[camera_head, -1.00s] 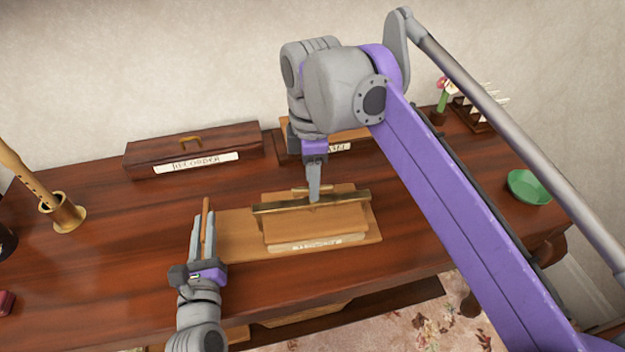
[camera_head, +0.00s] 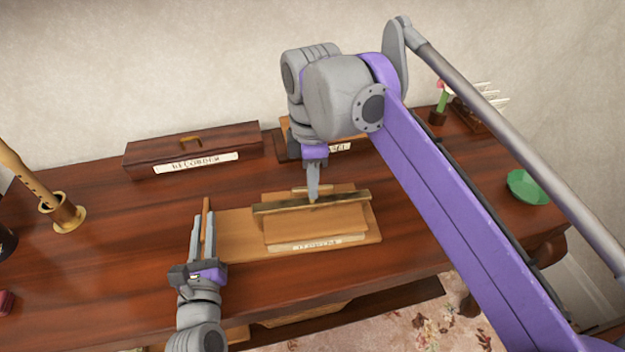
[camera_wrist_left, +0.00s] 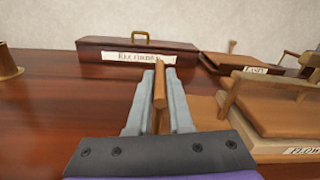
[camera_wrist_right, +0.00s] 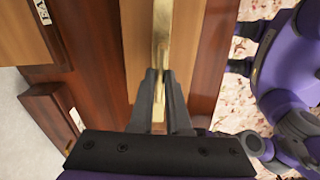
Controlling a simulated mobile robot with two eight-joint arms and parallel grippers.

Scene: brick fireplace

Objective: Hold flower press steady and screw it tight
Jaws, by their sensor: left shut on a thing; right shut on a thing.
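The flower press (camera_head: 270,228) is a light wooden press with a label on its front edge, on the desk; it also shows in the left wrist view (camera_wrist_left: 275,112). A long brass bar (camera_head: 345,199) lies across its top and runs vertically in the right wrist view (camera_wrist_right: 161,35). My right gripper (camera_head: 313,198) comes from above and is shut on the bar near its middle. My left gripper (camera_head: 202,222) is shut on an upright wooden handle (camera_wrist_left: 159,88) at the left end of the press's base board. The screw itself is hidden.
A recorder box (camera_head: 215,150) stands at the back left, with a box partly hidden behind my right arm. A brass holder (camera_head: 62,215) with a recorder stands left. A green bowl (camera_head: 529,187) and flower vase (camera_head: 439,112) are right. The desk's front edge is close.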

